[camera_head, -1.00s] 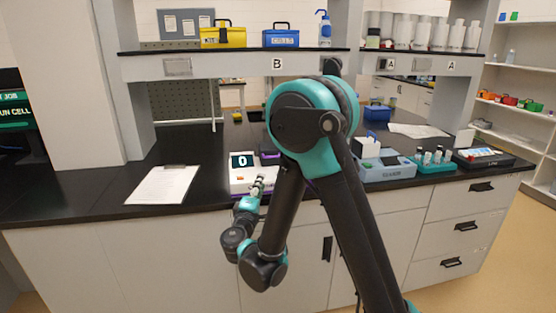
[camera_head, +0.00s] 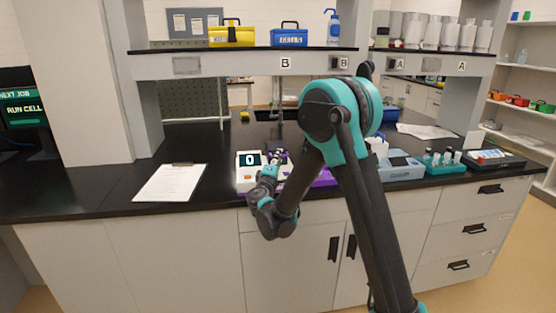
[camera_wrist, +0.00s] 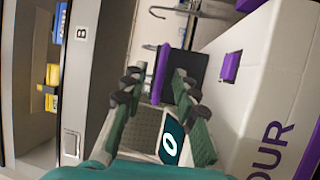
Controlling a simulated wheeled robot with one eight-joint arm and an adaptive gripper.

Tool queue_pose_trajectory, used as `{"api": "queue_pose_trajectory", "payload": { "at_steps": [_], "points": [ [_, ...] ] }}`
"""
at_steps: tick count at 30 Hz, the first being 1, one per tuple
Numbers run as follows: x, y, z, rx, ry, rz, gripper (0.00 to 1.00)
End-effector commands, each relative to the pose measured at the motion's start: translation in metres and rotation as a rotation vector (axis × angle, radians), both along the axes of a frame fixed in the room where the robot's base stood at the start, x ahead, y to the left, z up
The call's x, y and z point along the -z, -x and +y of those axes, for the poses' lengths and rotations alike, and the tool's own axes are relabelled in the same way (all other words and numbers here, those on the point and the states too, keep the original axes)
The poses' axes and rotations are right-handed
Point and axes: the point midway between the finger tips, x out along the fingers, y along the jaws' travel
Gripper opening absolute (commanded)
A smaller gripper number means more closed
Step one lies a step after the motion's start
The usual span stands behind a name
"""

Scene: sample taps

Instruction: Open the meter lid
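The meter is a white unit (camera_head: 243,183) on the black bench, with a dark display (camera_head: 250,160) reading 0. In the wrist view the display (camera_wrist: 172,142) shows low between my fingers, and a white casing (camera_wrist: 262,80) with purple letters "OUR" fills the right. A dark panel with a purple edge (camera_wrist: 163,72), apparently the lid, lies ahead between my fingertips. I cannot tell its opening angle, or whether the fingers touch it. My gripper (camera_wrist: 155,80) is open, its two fingers apart. In the head view my gripper (camera_head: 277,160) is at the meter's right side, partly hidden by my arm.
A clipboard (camera_head: 170,183) lies left of the meter. A purple item (camera_head: 325,178) shows beside my arm. Right of it stand a blue-grey device (camera_head: 403,168), a teal vial rack (camera_head: 440,165) and a dark case (camera_head: 488,162). A shelf (camera_head: 230,66) runs above the bench.

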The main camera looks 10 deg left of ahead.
Motion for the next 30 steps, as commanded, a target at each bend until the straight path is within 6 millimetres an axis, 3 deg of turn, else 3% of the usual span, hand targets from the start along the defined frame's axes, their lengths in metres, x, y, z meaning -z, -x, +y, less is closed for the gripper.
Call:
{"api": "queue_pose_trajectory", "payload": {
  "at_steps": [8,15,30],
  "points": [
    [-0.0001,-0.0011,0.0,0.0,0.0,0.0,0.29],
    [-0.0001,-0.0009,0.0,0.0,0.0,0.0,0.0],
    [-0.0011,-0.0008,0.0,0.0,0.001,0.005,0.0]
  ]
}}
